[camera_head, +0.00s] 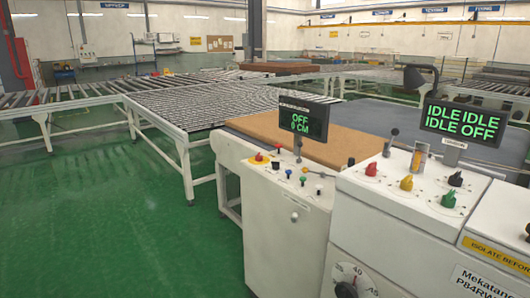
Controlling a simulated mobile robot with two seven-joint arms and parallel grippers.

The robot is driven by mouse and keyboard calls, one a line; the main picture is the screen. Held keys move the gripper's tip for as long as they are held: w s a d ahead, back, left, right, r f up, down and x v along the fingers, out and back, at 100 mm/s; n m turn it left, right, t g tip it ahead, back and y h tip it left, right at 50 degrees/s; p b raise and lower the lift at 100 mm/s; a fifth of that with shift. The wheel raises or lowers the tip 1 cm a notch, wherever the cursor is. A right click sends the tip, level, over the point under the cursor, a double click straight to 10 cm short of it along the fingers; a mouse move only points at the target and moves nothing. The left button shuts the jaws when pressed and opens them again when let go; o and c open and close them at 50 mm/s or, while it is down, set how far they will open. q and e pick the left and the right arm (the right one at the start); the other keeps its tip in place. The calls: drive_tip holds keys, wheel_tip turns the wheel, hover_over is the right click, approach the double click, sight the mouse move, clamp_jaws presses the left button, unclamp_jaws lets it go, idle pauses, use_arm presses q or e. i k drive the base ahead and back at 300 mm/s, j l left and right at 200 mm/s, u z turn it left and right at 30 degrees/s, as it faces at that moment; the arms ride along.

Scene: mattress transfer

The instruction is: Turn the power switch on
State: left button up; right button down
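Two white control consoles stand close in front of me. The left console (285,235) has a small screen (302,119) reading "OFF" and "6 CM", with a red button on a yellow base (258,158) and several small coloured levers. The right console (385,235) has a screen (462,121) reading "IDLE IDLE IDLE OFF". On its sloped top are a red knob (371,169), a yellow knob (407,183), a green knob (448,198) and a black knob (456,179). I cannot tell which control is the power switch. Neither gripper is in view.
A round dial (350,283) is on the right console's front, cut by the bottom edge. A brown slab (262,130) lies behind the consoles. A roller conveyor (205,108) stands beyond. Green floor (110,230) is clear at the left.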

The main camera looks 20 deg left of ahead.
sight(258, 158)
drive_tip(key=i+j+z, duration=0.2)
drive_tip(key=j+z, duration=0.15)
drive_tip(key=j, duration=0.7)
drive_tip(key=i+j+z, duration=0.1)
drive_tip(key=j+z, duration=0.3)
drive_tip(key=j, duration=0.65)
drive_tip(key=i+j+z, duration=0.2)
drive_tip(key=j+z, duration=0.15)
drive_tip(key=j, duration=0.65)
drive_tip(key=j+z, duration=0.35)
drive_tip(key=j, duration=0.7)
drive_tip(key=i, duration=0.05)
